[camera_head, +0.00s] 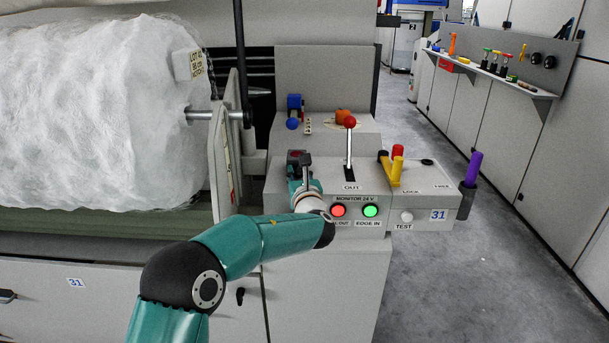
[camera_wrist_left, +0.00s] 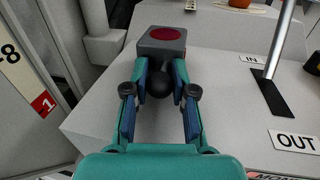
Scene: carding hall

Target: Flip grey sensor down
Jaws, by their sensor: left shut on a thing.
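The grey sensor (camera_head: 298,156) is a small grey box with a red disc on its face, on the left part of the console. In the left wrist view the sensor (camera_wrist_left: 148,49) is just ahead of the fingers, with a dark round knob (camera_wrist_left: 159,83) on its near side. My left gripper (camera_head: 303,184) is at the sensor. In the wrist view its fingers (camera_wrist_left: 160,76) are closed on either side of the knob. The gripper and wrist hide the sensor's lower part in the head view. My right gripper is not in view.
A red-knobbed lever (camera_head: 349,123) stands right of the sensor by an OUT label. Red (camera_head: 338,211) and green (camera_head: 370,211) monitor lamps shine on the console front. Yellow (camera_head: 397,171) and purple (camera_head: 473,168) handles stand further right. A white fibre roll (camera_head: 95,115) fills the left.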

